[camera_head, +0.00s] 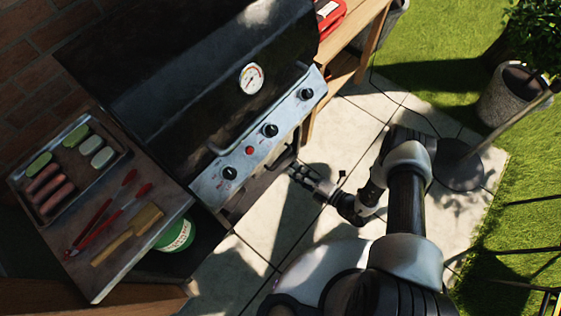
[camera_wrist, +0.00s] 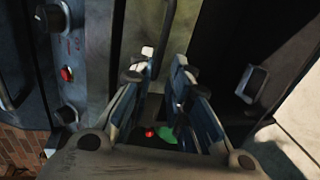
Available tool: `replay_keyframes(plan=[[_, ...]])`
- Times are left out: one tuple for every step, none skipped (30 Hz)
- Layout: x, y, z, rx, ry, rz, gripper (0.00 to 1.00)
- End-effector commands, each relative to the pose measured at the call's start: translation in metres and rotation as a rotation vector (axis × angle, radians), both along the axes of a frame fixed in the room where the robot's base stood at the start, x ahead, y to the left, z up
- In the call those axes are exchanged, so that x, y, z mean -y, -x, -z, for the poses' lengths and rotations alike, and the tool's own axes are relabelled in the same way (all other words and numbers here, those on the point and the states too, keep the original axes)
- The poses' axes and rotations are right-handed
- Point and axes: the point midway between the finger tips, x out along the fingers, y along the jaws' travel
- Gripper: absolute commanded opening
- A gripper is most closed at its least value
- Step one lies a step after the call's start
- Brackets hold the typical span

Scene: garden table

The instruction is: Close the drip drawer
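The gas grill (camera_head: 215,85) has a black lid and a silver control panel (camera_head: 262,138) with knobs. Below the panel, a shallow drawer-like part (camera_head: 258,192) juts out from the grill front; I take it for the drip drawer, and how far it is out is hard to tell. My gripper (camera_head: 297,172) is low in front of the panel, close to this part's right end. In the wrist view my gripper's fingers (camera_wrist: 165,62) stand apart with nothing clear between them. Whether they touch the drawer cannot be told. A dark panel with a handle (camera_wrist: 256,82) shows at right.
The left side shelf (camera_head: 140,225) holds a food tray (camera_head: 112,177), red tongs (camera_head: 100,215) and a wooden spatula (camera_head: 128,235). A green-labelled container (camera_head: 176,234) is below it. A wooden table (camera_head: 352,28) stands at the back right. Paving (camera_head: 245,262) in front is clear.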

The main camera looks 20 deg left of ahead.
Motion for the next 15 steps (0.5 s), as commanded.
replay_keyframes(plan=[[-0.012,-0.003,0.004,0.003,0.001,-0.008,0.17],[-0.018,-0.006,0.005,0.002,0.001,-0.007,0.17],[-0.026,-0.009,0.007,0.001,0.001,-0.007,0.17],[-0.032,-0.011,0.008,0.002,0.001,-0.008,0.17],[-0.037,-0.014,0.01,0.004,0.001,-0.006,0.17],[-0.044,-0.017,0.011,0.002,0.002,-0.007,0.17],[-0.048,-0.019,0.012,0.002,0.002,-0.006,0.17],[-0.053,-0.02,0.013,0.003,0.001,-0.006,0.17],[-0.058,-0.023,0.014,0.003,0.001,-0.005,0.17],[-0.062,-0.025,0.015,0.002,0.001,-0.004,0.17],[-0.065,-0.026,0.016,0.002,0.002,-0.003,0.17],[-0.069,-0.028,0.017,0.002,0.002,-0.003,0.17],[-0.071,-0.029,0.017,0.002,0.002,-0.003,0.17],[-0.073,-0.03,0.017,0.002,0.001,-0.001,0.17],[-0.075,-0.031,0.018,0.002,0.001,0.0,0.17]])
